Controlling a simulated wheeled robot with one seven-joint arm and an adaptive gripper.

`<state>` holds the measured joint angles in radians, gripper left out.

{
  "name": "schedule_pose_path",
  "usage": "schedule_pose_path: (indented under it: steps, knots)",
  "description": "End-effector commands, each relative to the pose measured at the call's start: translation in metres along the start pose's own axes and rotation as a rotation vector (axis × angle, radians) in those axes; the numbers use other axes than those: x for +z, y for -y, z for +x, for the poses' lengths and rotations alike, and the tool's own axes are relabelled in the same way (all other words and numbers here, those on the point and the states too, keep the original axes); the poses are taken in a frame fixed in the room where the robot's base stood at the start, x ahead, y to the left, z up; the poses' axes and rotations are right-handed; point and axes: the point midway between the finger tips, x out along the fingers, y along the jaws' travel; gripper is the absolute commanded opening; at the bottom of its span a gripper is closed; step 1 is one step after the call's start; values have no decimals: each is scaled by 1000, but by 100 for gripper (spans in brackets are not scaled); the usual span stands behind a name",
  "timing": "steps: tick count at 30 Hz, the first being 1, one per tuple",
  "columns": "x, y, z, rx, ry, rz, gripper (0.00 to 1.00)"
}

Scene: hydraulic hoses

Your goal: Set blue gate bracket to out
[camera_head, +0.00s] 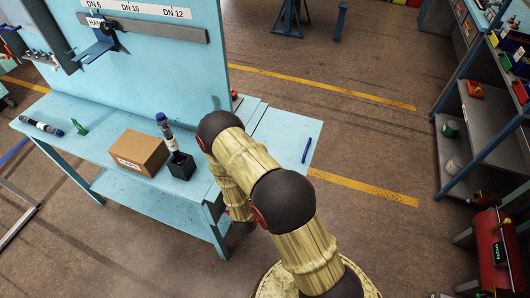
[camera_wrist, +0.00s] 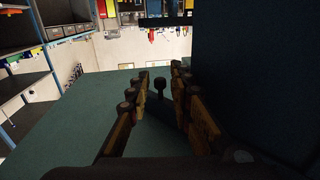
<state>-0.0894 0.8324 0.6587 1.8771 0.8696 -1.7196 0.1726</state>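The blue gate bracket (camera_head: 98,46) is on the grey rail of the back panel at the upper left of the head view, with a dark knob near its top. My gripper's two fingers (camera_wrist: 160,82) stand apart in the wrist view with a gap between them. A small dark knob on a stem (camera_wrist: 159,86) shows in that gap, beyond or near the fingertips; I cannot tell the distance or what it belongs to. In the head view my gripper is hidden behind my arm, so its place relative to the bracket is unclear.
The light blue bench (camera_head: 100,172) carries a cardboard box (camera_head: 139,152), a black block (camera_head: 181,166) with an upright hose, a green item (camera_head: 79,127) and a lying hose (camera_head: 41,126). A blue pen-like item (camera_head: 306,150) lies right.

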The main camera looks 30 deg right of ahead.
Motion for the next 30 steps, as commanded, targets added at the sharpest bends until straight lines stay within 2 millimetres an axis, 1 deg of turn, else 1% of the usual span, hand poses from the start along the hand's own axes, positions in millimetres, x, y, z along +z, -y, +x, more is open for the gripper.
schedule_pose_path:
  steps: [1, 6, 9, 12, 16, 23, 30]
  knots:
    - [2, -1, 11, 5, 0, 3, 22]
    - [1, -1, 38, 3, 0, 2, 22]
    - [2, -1, 48, 3, 1, 1, 22]
    - [1, 0, 55, 0, 0, 1, 22]
    - [0, 0, 58, 0, 1, 0, 22]
    - [0, 0, 58, 0, 1, 0, 21]
    - [0, 0, 58, 0, 1, 0, 7]
